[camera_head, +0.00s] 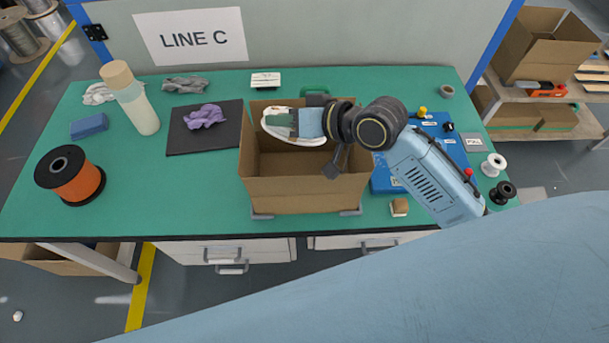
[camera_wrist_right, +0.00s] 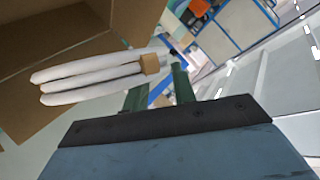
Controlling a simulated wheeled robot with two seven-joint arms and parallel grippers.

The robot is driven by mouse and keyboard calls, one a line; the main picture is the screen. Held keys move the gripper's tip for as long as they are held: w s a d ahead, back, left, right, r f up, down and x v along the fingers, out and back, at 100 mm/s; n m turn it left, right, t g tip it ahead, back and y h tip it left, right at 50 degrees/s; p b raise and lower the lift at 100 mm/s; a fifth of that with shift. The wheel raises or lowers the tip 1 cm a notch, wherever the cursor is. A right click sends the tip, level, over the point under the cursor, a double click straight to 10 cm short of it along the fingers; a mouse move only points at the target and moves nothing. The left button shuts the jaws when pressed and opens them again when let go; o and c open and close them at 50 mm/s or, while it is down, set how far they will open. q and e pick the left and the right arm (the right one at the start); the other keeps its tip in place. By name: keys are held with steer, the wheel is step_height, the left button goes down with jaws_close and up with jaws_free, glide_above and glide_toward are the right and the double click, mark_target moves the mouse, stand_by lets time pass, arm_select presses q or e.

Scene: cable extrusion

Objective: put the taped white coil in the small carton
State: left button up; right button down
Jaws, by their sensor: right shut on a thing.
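The white coil (camera_head: 272,131) is held up over the open small carton (camera_head: 305,192), toward its back left in the head view. In the right wrist view the coil (camera_wrist_right: 88,86) shows as several white strands side by side, with a tan tape band (camera_wrist_right: 150,63) near the fingers. My right gripper (camera_head: 285,124) is shut on the coil; its green fingers show in the wrist view (camera_wrist_right: 160,84). The carton's inside floor looks empty where I see it; my wrist hides part of its back and right side. My left gripper is not in view.
A black mat (camera_head: 190,142) with a purple cloth (camera_head: 206,116) lies left of the carton. A bottle (camera_head: 137,101) and orange spool (camera_head: 77,180) stand farther left. A blue board (camera_head: 385,181) and small spools (camera_head: 493,165) are at right. The green table (camera_head: 190,200) is clear front left.

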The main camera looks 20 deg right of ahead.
steer(key=shift+w+a+r+g+y, duration=0.2)
steer(key=shift+a+g+y, duration=0.2)
steer(key=shift+a, duration=0.05)
step_height(320, 180, down, 6)
steer(key=shift+r+b, duration=0.25)
steer(key=shift+b, duration=0.15)
steer(key=shift+f, duration=0.3)
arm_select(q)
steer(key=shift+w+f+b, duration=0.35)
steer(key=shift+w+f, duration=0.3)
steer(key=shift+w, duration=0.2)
arm_select(e)
steer(key=shift+f, duration=1.7)
steer(key=shift+f+b, duration=0.45)
steer(key=shift+f, duration=0.15)
steer(key=c, duration=1.1)
jaws_free()
steer(key=shift+c, duration=0.2)
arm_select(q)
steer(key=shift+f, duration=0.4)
